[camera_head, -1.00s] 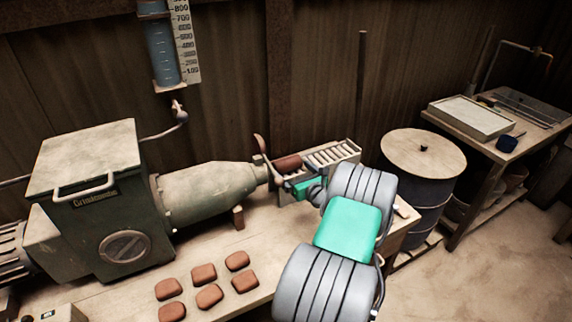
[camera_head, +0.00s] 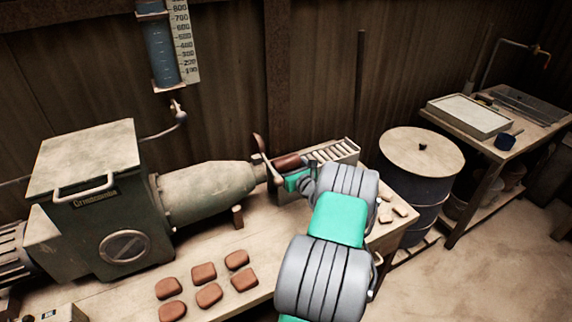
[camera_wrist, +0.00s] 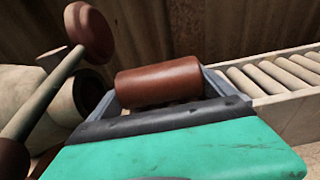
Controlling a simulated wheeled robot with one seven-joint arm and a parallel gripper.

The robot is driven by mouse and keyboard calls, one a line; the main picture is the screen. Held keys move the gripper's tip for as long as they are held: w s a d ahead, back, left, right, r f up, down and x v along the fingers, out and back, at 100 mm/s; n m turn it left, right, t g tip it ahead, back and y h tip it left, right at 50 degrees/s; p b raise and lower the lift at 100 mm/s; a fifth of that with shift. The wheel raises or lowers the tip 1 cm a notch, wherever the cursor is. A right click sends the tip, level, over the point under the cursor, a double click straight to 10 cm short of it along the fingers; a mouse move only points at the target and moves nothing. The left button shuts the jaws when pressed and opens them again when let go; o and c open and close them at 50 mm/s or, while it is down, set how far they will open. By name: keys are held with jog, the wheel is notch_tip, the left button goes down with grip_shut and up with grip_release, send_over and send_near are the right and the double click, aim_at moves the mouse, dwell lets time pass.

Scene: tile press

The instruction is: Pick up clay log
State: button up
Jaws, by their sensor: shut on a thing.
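The clay log (camera_head: 288,162) is a reddish-brown cylinder beside the extruder nozzle, at the near end of the roller track. In the wrist view the clay log (camera_wrist: 158,82) lies crosswise between the two grey fingers of my gripper (camera_wrist: 160,88). My gripper is shut on it, with one finger at each end. In the head view my gripper (camera_head: 293,180) is partly hidden by my own arm. Whether the log touches the rollers below is hidden.
The roller track (camera_head: 335,151) runs right from the nozzle. The grey-green extruder (camera_head: 205,188) fills the left, with a lever (camera_wrist: 45,92) close by my gripper. Several clay tiles (camera_head: 208,296) lie in front on the bench. A drum (camera_head: 420,165) stands right.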

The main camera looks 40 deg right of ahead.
jog(key=c, duration=0.7)
jog(key=shift+c, duration=0.2)
jog(key=shift+r, duration=0.1)
